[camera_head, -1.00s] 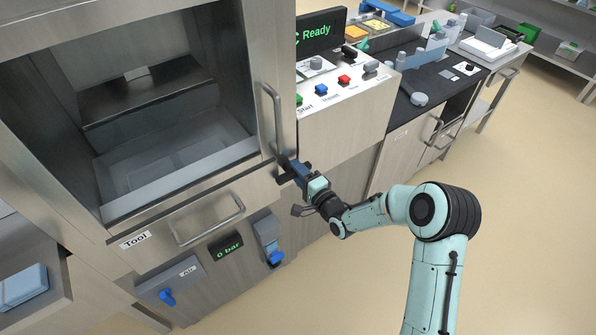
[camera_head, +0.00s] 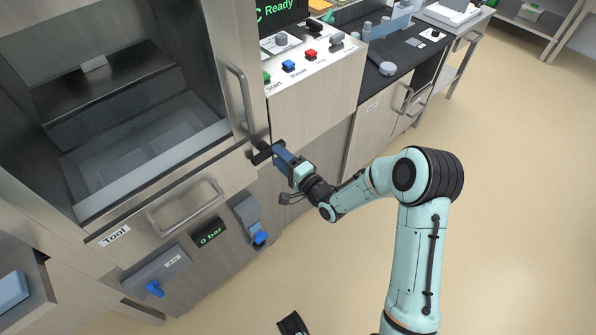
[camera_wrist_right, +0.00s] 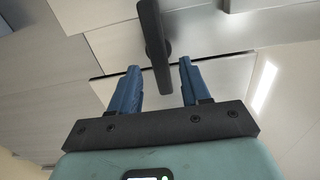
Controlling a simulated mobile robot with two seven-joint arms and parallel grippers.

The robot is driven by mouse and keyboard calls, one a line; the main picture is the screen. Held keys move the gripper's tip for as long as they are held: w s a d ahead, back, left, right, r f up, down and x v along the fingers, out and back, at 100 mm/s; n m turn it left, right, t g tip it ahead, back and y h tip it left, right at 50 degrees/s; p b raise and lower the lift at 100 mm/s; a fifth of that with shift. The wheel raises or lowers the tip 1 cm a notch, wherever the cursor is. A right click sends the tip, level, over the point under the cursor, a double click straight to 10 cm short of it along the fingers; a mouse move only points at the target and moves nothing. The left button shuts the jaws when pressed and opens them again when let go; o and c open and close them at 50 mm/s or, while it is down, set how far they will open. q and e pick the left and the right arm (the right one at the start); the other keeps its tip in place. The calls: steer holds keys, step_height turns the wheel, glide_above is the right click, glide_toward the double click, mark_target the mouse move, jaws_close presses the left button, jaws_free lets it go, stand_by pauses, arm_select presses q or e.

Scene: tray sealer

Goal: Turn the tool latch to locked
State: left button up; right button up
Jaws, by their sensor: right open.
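The tool latch (camera_head: 261,154) is a dark bar on the machine front, at the right end of the tool drawer and below the tall door handle. In the right wrist view the dark latch bar (camera_wrist_right: 153,45) stands nearly upright, ahead of the gap between my fingers. My right gripper (camera_head: 278,153) is open, with its blue fingers pointing at the latch. In the right wrist view the gripper (camera_wrist_right: 158,78) shows one finger to each side of the bar's near end, and I see no contact. My left gripper is not recognizable in view.
The tool drawer (camera_head: 112,236) has a bar handle (camera_head: 187,212). The door handle (camera_head: 240,98) is just above the latch. Blue knobs (camera_head: 155,288) and a pressure display (camera_head: 210,232) sit below. Buttons (camera_head: 289,66) are at upper right. The floor at right is clear.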

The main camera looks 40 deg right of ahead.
arm_select(q)
steer(key=shift+s+r, duration=0.15)
steer(key=shift+r, duration=0.1)
arm_select(e)
steer(key=s, duration=0.9)
steer(key=shift+s+d, duration=0.3)
steer(key=shift+d, duration=0.05)
steer(key=s+a+f+n+g, duration=0.3)
steer(key=a+f+g, duration=0.1)
steer(key=f, duration=0.6)
steer(key=s+a+f+n+g, duration=0.25)
steer(key=a+f+g, duration=0.25)
steer(key=f, duration=0.5)
steer(key=s+a+f+n+g+y, duration=0.2)
steer(key=s+a+f+n+g, duration=0.3)
steer(key=s+f, duration=0.35)
steer(key=s+a+f+n+g, duration=0.3)
steer(key=s+a+g, duration=0.25)
steer(key=s, duration=0.55)
arm_select(q)
step_height(320, 180, up, 12)
steer(key=w+p, duration=0.1)
steer(key=p, duration=1.2)
steer(key=shift+g, duration=0.3)
arm_select(e)
step_height(320, 180, up, 13)
steer(key=w, duration=0.1)
steer(key=shift+f, duration=0.2)
steer(key=shift+t, duration=0.25)
